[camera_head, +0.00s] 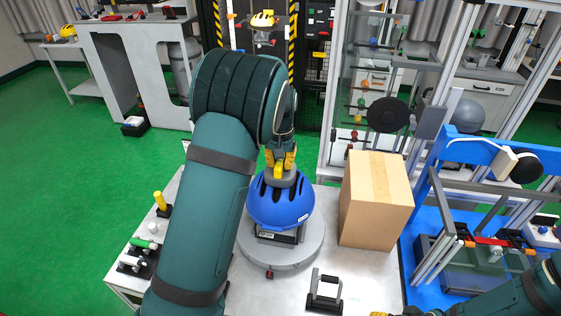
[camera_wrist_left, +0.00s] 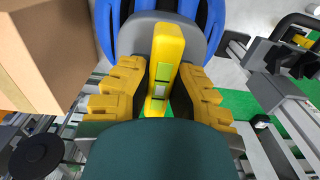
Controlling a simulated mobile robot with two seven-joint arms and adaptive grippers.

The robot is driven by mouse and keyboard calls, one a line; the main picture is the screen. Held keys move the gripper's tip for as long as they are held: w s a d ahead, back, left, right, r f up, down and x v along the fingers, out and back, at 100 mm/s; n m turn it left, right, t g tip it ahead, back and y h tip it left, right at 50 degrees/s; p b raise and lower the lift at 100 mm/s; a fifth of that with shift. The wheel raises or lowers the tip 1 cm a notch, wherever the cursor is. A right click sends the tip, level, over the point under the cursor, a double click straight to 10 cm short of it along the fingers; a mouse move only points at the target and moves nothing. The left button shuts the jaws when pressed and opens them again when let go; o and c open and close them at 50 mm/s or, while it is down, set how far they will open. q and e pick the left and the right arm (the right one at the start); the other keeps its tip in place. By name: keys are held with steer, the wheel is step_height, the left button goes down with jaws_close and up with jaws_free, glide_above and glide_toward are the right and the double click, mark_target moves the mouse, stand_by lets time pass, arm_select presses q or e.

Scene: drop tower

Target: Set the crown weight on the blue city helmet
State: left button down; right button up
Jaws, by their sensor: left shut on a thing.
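The blue city helmet (camera_head: 279,207) sits on a dark stand on a round grey platform on the table. It also shows at the top of the left wrist view (camera_wrist_left: 112,28). My left gripper (camera_head: 281,160) points down over the helmet's top and is shut on the yellow handle of the crown weight (camera_head: 285,178). In the left wrist view the handle (camera_wrist_left: 165,65) stands between the yellow fingers, with the weight's grey body against or just above the helmet; I cannot tell if they touch. Of my right gripper, only a yellow tip (camera_head: 379,314) shows at the bottom edge.
A cardboard box (camera_head: 376,200) stands close right of the helmet. A black-handled block (camera_head: 324,291) lies in front of the round platform (camera_head: 282,262). Small items, including a yellow cylinder (camera_head: 160,201), stand along the table's left edge. A blue frame rises at the right.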

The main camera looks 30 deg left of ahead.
arm_select(q)
steer(key=shift+f, duration=0.15)
steer(key=c, duration=1)
jaws_free()
step_height(320, 180, up, 12)
